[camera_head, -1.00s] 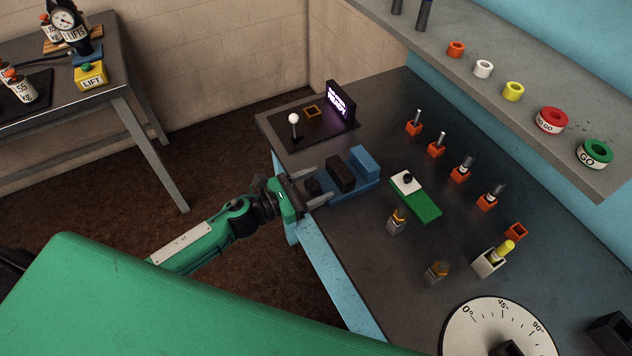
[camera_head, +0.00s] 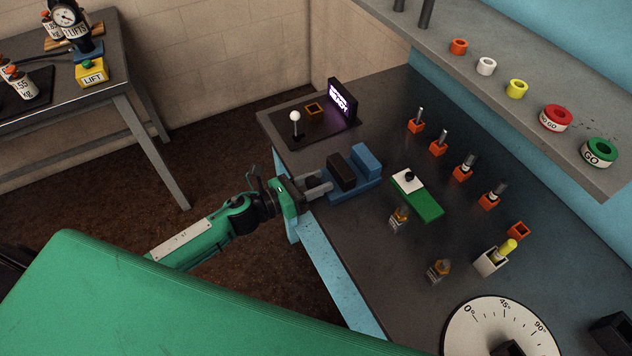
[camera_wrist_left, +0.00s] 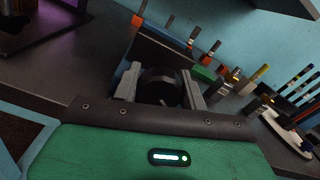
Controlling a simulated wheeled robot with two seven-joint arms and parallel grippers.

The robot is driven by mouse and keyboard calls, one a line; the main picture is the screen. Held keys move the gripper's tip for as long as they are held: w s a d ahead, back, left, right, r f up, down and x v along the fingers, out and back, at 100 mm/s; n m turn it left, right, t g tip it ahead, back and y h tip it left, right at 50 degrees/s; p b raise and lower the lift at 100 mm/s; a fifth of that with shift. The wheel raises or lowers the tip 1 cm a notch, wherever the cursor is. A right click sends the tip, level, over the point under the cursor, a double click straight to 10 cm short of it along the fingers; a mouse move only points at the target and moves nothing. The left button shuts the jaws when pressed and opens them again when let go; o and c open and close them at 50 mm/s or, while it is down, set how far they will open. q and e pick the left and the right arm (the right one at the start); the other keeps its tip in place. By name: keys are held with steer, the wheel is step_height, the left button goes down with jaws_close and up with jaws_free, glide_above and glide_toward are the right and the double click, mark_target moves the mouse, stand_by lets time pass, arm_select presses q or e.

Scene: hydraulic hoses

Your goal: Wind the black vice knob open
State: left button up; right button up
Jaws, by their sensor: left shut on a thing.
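The blue vice (camera_head: 358,190) stands at the left edge of the workbench, with a black jaw block and a blue jaw block on it. Its black knob (camera_wrist_left: 160,88) shows in the left wrist view, between the two grey fingers. My left gripper (camera_head: 319,189) reaches in from the left at the bench edge and is shut on the knob, one finger on each side. In the head view the fingers hide most of the knob. A gap shows between the black jaw and the blue jaw. My right gripper is not in view.
Several orange holders and small fittings stand farther right. A shelf (camera_head: 520,82) with coloured rings overhangs the back.

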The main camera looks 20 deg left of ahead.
arm_select(q)
steer(key=o, duration=1)
steer(key=shift+c, duration=0.2)
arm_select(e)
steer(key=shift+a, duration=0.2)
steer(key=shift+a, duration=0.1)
